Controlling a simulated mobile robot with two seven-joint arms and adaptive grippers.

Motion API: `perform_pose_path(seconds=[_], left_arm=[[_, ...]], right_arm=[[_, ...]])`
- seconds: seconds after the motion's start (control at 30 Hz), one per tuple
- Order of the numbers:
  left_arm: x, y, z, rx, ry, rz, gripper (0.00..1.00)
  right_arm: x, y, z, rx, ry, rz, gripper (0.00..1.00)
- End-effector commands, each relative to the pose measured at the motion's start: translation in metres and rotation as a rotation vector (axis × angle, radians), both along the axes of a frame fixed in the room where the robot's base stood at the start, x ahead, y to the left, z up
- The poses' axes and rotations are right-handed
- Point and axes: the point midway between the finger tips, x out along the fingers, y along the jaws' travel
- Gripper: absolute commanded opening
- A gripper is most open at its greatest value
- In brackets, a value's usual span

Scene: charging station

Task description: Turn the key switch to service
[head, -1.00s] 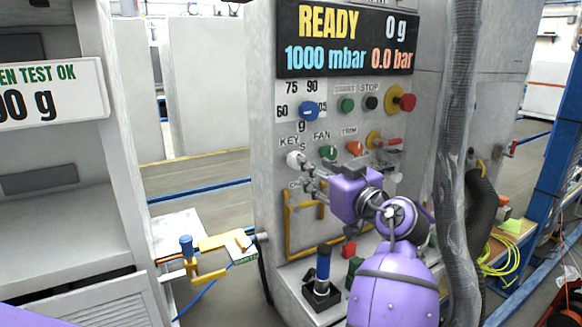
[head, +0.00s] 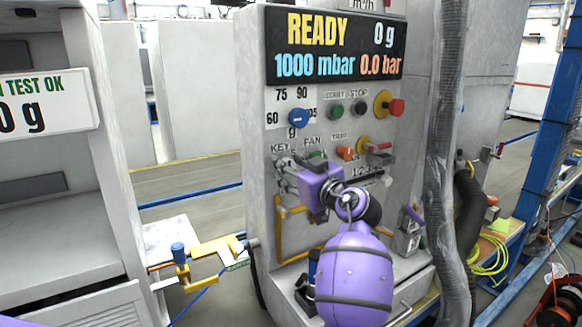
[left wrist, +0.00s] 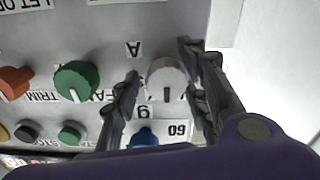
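The key switch (left wrist: 166,72) is a pale grey round knob on the panel in the left wrist view. Its dark mark points down in that picture. An "A" label is up and to its left; another character is below left. My left gripper (left wrist: 163,88) has one finger on each side of the knob. A gap shows at the left finger; the right finger is very close, and contact is unclear. In the head view my left gripper (head: 283,172) is at the panel just under the KEY label and hides the knob. My right gripper is not in view.
Close beside the key are the green FAN knob (left wrist: 76,80), the orange TRIM knob (head: 346,153) and the blue dial (head: 298,118). A yellow handle rail (head: 279,230) runs below. A grey hose (head: 445,150) hangs to the right. The display (head: 335,48) reads READY.

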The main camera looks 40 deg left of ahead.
Motion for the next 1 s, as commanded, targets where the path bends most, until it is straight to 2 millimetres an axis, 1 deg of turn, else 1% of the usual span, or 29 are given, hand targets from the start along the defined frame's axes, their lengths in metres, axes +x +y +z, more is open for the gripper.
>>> perform_pose_path(seconds=[0.03,0.3,0.5,0.67,0.87,1.0], left_arm=[[0.0,0.0,0.0,0.0,0.0,0.0,0.36],[0.001,-0.001,0.001,0.001,-0.001,-0.003,0.01],[0.001,-0.002,0.002,0.007,0.009,-0.005,0.01],[0.002,-0.002,0.003,0.027,0.051,-0.007,0.01],[0.002,-0.002,0.003,0.077,0.167,-0.007,0.01],[0.003,-0.002,0.003,0.125,0.279,-0.009,0.01]], right_arm=[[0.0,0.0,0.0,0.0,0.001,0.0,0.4],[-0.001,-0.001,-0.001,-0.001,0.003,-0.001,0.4],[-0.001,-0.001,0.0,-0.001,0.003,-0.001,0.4],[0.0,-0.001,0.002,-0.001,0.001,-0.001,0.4],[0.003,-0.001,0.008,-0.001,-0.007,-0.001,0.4],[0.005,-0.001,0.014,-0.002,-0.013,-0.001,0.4]])
